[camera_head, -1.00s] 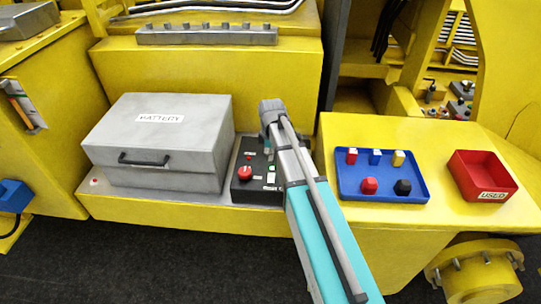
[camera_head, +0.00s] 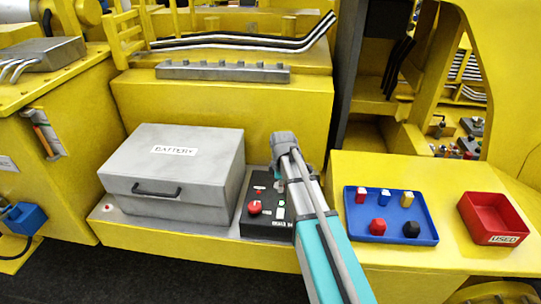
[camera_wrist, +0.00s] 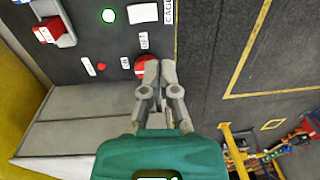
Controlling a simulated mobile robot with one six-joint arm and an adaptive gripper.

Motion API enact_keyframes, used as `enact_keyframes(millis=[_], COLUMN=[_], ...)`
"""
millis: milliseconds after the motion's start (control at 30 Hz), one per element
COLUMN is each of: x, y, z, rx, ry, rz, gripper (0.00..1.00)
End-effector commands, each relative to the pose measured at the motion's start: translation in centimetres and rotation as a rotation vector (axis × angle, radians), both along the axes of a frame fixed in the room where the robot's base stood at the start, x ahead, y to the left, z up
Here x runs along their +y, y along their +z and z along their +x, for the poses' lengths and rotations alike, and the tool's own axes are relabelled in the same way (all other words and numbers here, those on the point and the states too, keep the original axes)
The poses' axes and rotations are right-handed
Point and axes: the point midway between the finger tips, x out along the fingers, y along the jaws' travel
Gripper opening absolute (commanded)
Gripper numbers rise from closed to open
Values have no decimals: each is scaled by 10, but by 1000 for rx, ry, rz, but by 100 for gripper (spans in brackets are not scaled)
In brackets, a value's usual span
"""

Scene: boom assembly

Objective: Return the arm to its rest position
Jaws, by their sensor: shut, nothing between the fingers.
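My gripper (camera_wrist: 158,68) is shut and empty, with its fingertips in front of a red knob (camera_wrist: 141,63) in the wrist view. I cannot tell whether they touch it. The knob sits on a black control panel (camera_wrist: 85,42), which also carries a lit green lamp (camera_wrist: 109,15), a small red light (camera_wrist: 101,66) and a red switch (camera_wrist: 45,31). In the head view my arm reaches up from the bottom to the right side of the panel (camera_head: 256,224) and hides part of it. The fingers are mostly hidden there.
A closed grey battery box (camera_head: 170,178) stands left of the panel. On the yellow deck to the right lie a blue tray (camera_head: 390,233) with several coloured pieces and a red bin (camera_head: 493,240) marked "USED". A grey strip (camera_head: 222,71) lies on the ledge behind.

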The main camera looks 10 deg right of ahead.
Motion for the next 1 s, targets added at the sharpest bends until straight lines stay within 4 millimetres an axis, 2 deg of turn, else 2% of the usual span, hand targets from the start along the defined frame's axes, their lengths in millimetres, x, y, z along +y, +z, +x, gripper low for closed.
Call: enact_keyframes(millis=[167,367,1000], x=[0,-2,-18], y=[0,-17,-127], z=[0,-10,-83], rx=[0,-2,-24], ry=[0,-62,-625], rz=[0,-5,-45], gripper=[0,0,0])
